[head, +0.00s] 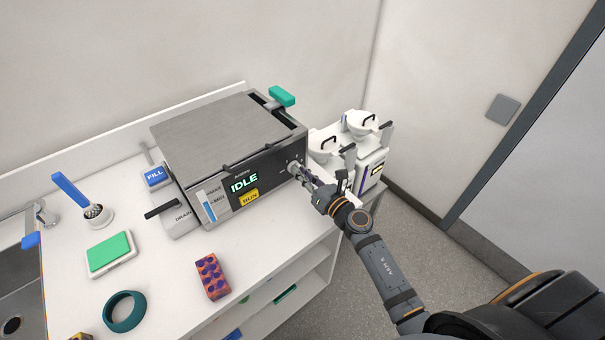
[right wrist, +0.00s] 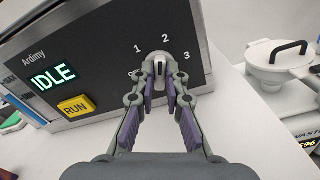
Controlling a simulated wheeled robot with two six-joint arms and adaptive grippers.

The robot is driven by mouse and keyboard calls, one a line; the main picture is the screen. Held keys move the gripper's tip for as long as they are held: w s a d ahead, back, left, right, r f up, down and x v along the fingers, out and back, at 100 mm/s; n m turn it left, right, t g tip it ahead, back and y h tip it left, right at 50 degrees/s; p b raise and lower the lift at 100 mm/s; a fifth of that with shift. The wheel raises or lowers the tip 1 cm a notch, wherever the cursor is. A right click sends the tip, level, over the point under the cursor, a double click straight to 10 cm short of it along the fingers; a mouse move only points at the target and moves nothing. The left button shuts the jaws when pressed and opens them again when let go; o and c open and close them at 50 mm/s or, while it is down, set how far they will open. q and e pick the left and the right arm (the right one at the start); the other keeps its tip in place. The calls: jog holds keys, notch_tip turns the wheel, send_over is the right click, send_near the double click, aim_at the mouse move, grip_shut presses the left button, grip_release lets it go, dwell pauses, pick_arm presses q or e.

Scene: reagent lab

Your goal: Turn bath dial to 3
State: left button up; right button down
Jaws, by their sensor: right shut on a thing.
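The bath (head: 222,140) is a grey box with a flat lid on the bench, its dark front panel facing me. Its dial (right wrist: 159,60) is a light round knob at the right end of the panel, with the marks 1, 2 and 3 around it in the right wrist view. My right gripper (right wrist: 160,92) is shut on the dial, its fingers on either side of it. The fingers hide part of the dial, so I cannot tell its exact setting. In the head view the right gripper (head: 308,178) reaches the panel's right end. My left gripper is out of view.
The panel shows IDLE (head: 243,183) and a yellow RUN button (head: 249,198). White machines (head: 362,150) stand close to the right of the bath. An orange and purple block (head: 212,277), a teal ring (head: 124,311) and a green pad (head: 109,252) lie on the bench.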

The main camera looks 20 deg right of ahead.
jog(key=shift+m, duration=0.3)
jog(key=m+p, duration=0.2)
jog(key=shift+r+m, duration=0.15)
jog(key=shift+m, duration=0.25)
jog(key=m+p, duration=0.2)
jog(key=m, duration=0.1)
jog(key=shift+m, duration=0.3)
jog(key=m+p, duration=0.2)
jog(key=m, duration=0.2)
jog(key=shift+d, duration=0.1)
jog(key=shift+f+m+p, duration=0.3)
jog(key=shift+m+p, duration=0.3)
jog(key=shift+m, duration=0.6)
jog(key=c, duration=1.4)
grip_release()
